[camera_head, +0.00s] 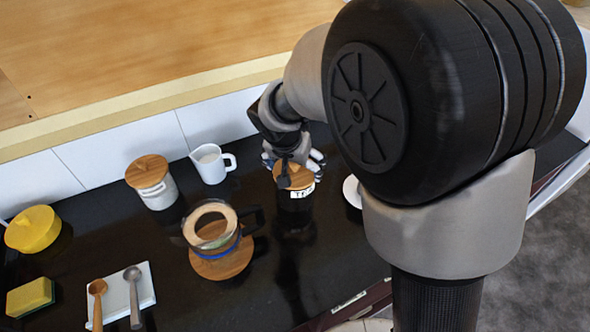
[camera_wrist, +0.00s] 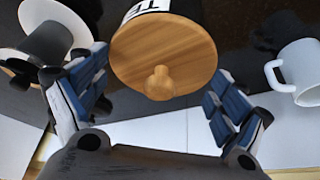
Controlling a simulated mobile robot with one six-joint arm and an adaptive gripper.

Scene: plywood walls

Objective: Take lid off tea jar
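The tea jar (camera_head: 295,200) is a dark jar with a white label on the black counter near the back wall. Its round wooden lid (camera_head: 293,178) is on top. In the wrist view the lid (camera_wrist: 163,55) shows from above with its small knob, and part of the jar's label (camera_wrist: 148,8) shows beyond it. My gripper (camera_wrist: 157,95) is open, with one blue-padded finger on each side of the lid. Whether either finger touches the lid I cannot tell. In the head view my gripper (camera_head: 293,160) is at the jar's top, partly hidden by my arm.
A white mug (camera_head: 211,164) and a white canister with wooden lid (camera_head: 152,182) stand left of the jar. A glass coffee maker (camera_head: 215,240) is in front. A white saucer (camera_head: 352,192) is at right.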

